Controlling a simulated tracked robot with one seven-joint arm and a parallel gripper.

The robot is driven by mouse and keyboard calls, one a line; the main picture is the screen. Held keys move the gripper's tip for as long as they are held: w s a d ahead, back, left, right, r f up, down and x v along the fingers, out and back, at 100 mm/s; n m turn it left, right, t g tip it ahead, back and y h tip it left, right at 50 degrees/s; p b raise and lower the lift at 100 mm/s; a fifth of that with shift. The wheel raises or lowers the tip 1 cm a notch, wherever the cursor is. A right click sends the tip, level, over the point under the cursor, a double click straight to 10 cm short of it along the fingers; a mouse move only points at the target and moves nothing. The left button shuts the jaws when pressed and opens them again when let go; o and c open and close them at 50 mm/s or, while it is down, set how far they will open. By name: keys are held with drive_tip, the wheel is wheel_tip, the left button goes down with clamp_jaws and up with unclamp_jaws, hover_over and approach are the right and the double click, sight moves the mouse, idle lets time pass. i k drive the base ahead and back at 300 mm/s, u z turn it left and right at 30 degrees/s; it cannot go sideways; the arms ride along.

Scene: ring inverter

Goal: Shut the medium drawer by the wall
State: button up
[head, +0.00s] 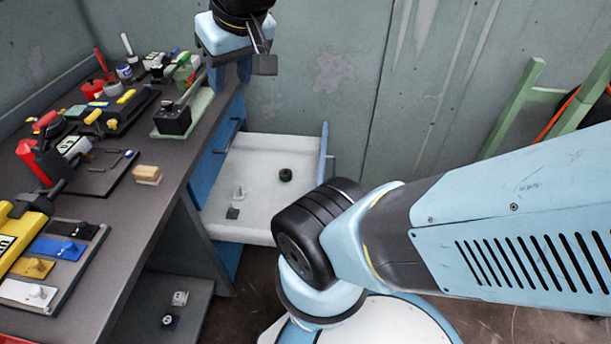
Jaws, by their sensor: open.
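The medium drawer (265,150) sticks out of the blue cabinet under the workbench, beside the wall. It is pulled open, with a white inside and a blue front panel (323,152) at its right end. A dark round object (286,175) and a small light piece with a dark base (237,200) lie in it. My gripper (262,62) is at the top of the view, open and seemingly empty. In the picture it is above the back part of the drawer, near the wall. Its distance from the drawer front cannot be told exactly.
The workbench (150,205) at left is crowded with tools, blocks and trays. Closed blue drawer fronts (214,155) show on the cabinet. A lower shelf (165,290) holds small items. A green frame (535,100) leans at the right wall. My arm crosses the right foreground.

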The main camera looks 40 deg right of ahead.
sight(254, 162)
drive_tip(key=z, duration=1.35)
drive_tip(key=i, duration=0.1)
drive_tip(key=u, duration=2.85)
drive_tip(key=k, duration=1.45)
drive_tip(key=z, duration=1.55)
drive_tip(key=i, duration=1)
drive_tip(key=z, duration=0.05)
